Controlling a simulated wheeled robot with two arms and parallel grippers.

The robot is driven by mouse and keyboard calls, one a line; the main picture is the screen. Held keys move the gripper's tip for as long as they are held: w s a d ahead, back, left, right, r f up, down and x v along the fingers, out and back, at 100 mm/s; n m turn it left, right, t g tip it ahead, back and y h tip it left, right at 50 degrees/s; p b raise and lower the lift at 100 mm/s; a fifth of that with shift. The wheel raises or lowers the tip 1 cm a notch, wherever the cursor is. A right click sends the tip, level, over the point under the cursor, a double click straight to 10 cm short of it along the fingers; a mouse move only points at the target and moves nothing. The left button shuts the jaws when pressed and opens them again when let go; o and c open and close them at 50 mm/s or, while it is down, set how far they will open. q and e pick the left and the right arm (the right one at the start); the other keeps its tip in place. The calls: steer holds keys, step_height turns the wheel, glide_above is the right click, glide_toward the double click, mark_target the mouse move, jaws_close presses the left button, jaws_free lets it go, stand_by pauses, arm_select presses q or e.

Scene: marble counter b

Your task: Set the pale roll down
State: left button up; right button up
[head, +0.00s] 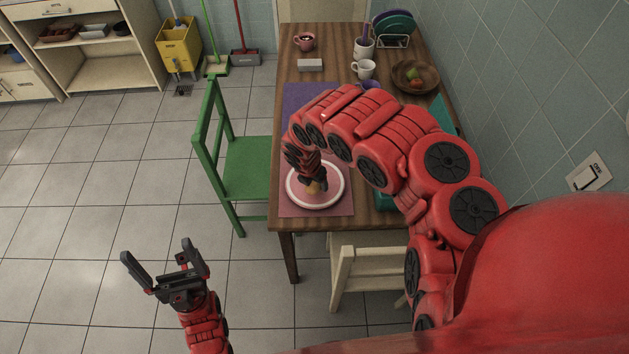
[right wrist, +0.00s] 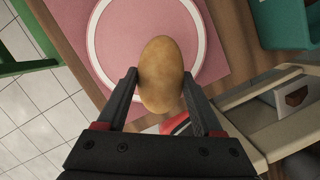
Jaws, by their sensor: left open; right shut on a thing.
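The pale roll (right wrist: 160,82), tan and egg-shaped, is between the two fingers of my right gripper (right wrist: 159,74) in the right wrist view. In the head view the roll (head: 313,188) shows only as a small tan patch below my right gripper (head: 314,183), which is shut on it. Both are over a round plate (head: 318,205) with a white rim and pink centre. I cannot tell whether the roll touches the plate. My left gripper (head: 158,250) is open and empty, over the tiled floor, away from the table.
The plate lies on a mauve mat (head: 300,213) at the near end of the wooden table (head: 338,52). Mugs, a bowl (head: 401,83) and a plate rack stand further back. A green chair (head: 247,165) is left of the table; a cream chair (head: 368,267) is in front.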

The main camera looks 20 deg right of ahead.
steer(key=shift+w+d+f+b, duration=0.1)
steer(key=shift+w+f+b, duration=0.15)
steer(key=shift+w+b, duration=0.45)
steer(key=shift+w+d+r+p, duration=0.1)
steer(key=shift+w+r+p, duration=0.05)
steer(key=shift+w+p, duration=0.5)
steer(key=shift+w+d, duration=0.35)
steer(key=shift+w, duration=0.4)
steer(key=shift+a+f+p, duration=0.1)
steer(key=shift+f+p, duration=0.2)
steer(key=shift+f, duration=0.1)
steer(key=shift+f+p, duration=0.4)
steer(key=shift+f, duration=1.05)
